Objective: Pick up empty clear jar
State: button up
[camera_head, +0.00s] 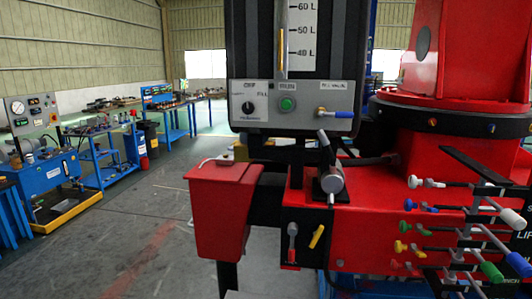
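I cannot make out an empty clear jar in the head view. My gripper is not in view. A red crane stand (380,225) fills the right half. On it is a dark tank with a level scale (302,35) marked 40 to 60 L. Below the scale is a grey panel (290,104) with a black knob, a green button and a blue-handled valve.
A red box-shaped bracket (222,205) juts out left of the stand. Levers with coloured knobs (425,230) stick out at the lower right. Blue workbenches (110,145) with equipment and a blue machine (40,180) stand at the left. Grey floor (140,240) is clear between.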

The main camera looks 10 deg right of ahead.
aim_at(271, 141)
jog(key=u, duration=0.3)
jog(key=i+j+u, duration=0.25)
jog(key=j, duration=0.25)
jog(key=i+j+u, duration=0.2)
jog(key=j, duration=0.3)
jog(key=i+j+u, duration=0.25)
jog(key=j, duration=0.2)
jog(key=i+j+u, duration=0.25)
jog(key=j, duration=0.2)
jog(key=i+z, duration=0.3)
jog(key=i, duration=0.2)
jog(key=i+j+z, duration=0.3)
jog(key=i, duration=0.2)
jog(key=i+j+z, duration=0.35)
jog(key=i, duration=0.15)
jog(key=i+z, duration=0.15)
jog(key=i, duration=0.55)
jog(key=i+z, duration=0.2)
jog(key=i, duration=0.5)
jog(key=i+j+z, duration=0.15)
jog(key=i, duration=0.6)
jog(key=i+l+z, duration=0.15)
jog(key=i+z, duration=1.15)
jog(key=z, duration=0.15)
jog(key=i+j+z, duration=0.45)
jog(key=k+l, duration=0.1)
